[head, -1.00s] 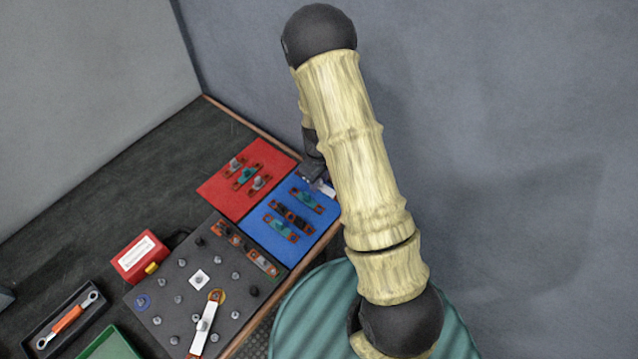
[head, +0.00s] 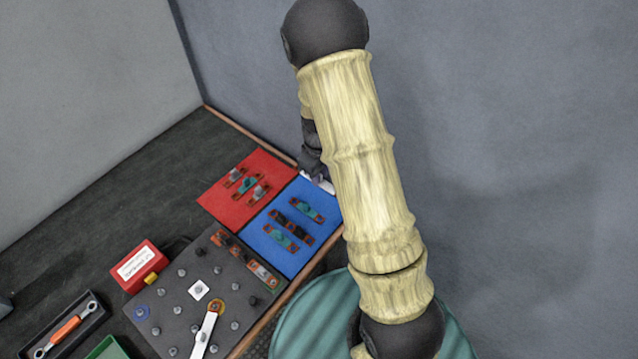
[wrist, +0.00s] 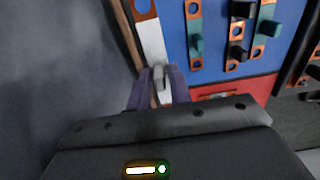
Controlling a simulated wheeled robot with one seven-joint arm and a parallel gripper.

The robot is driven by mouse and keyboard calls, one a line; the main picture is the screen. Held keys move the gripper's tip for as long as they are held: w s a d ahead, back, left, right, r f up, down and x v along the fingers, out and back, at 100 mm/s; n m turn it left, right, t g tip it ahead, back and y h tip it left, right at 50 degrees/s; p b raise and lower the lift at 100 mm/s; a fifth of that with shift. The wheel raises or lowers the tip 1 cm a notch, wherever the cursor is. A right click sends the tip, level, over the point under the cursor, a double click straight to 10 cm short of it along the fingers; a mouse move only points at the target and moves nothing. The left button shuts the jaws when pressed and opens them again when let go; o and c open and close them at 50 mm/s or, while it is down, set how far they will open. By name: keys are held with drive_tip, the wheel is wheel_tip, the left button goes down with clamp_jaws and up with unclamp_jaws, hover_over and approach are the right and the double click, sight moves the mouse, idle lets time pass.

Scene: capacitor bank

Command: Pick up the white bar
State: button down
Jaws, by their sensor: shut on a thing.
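The white bar (wrist: 152,43) shows in the wrist view, with a copper end with a hole at the top and a grey knob. My gripper (wrist: 159,84) is shut on the grey knob of this bar, one finger on either side. The bar's lower end is partly hidden behind the fingers and the gripper body. In the head view, a small part of the white bar (head: 319,182) shows below my gripper (head: 313,171), at the edge of the blue mat. My arm hides part of it. I cannot tell whether the bar is lifted off the surface.
The blue mat (head: 266,249) holds teal and black bars. The red mat (head: 222,198) beside it holds several bars. A dark board (head: 182,318) with studs carries another white piece (head: 205,335). A red box (head: 139,264) and a wrench tray (head: 92,322) stand left. A wall is close on the right.

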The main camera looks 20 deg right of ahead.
drive_tip(key=shift+r, duration=1.55)
